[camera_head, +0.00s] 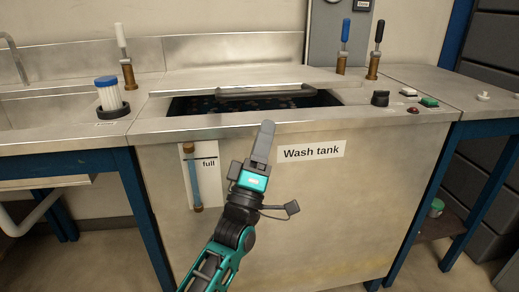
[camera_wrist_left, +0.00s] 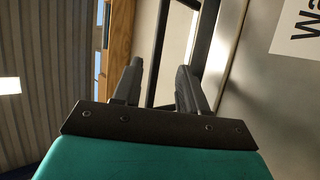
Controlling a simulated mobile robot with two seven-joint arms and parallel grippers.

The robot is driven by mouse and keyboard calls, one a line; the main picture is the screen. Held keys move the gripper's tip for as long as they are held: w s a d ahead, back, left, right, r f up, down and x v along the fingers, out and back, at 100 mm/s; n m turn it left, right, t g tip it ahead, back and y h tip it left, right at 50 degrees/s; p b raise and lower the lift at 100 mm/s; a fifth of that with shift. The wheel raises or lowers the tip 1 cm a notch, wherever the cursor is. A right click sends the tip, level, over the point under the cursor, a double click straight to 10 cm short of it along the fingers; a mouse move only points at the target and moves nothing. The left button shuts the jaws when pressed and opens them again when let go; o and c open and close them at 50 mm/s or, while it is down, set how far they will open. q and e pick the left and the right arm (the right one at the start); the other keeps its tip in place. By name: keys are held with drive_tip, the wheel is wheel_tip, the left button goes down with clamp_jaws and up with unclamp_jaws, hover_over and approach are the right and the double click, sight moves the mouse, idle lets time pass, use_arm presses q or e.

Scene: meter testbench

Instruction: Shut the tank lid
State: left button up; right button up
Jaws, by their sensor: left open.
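The wash tank (camera_head: 370,190) is a steel cabinet with a dark opening (camera_head: 195,105) in its top. The lid (camera_head: 200,84) is a steel plate behind the opening, with a dark bar handle (camera_head: 265,91) along its front edge; the opening shows below and beside the handle. My left gripper (camera_head: 266,127) points up in front of the tank's front face, below the handle and apart from it. In the left wrist view its two fingers (camera_wrist_left: 157,85) stand apart with nothing between them. My right gripper is not in view.
Buttons and a black knob (camera_head: 380,98) sit on the top at right. Levers with blue (camera_head: 344,42) and black (camera_head: 376,48) grips stand behind. At left are a blue-capped filter (camera_head: 110,93), a white-handled lever (camera_head: 124,60) and a level gauge (camera_head: 194,180) on the front.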

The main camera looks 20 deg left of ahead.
use_arm(q)
drive_tip(key=shift+v, duration=1.75)
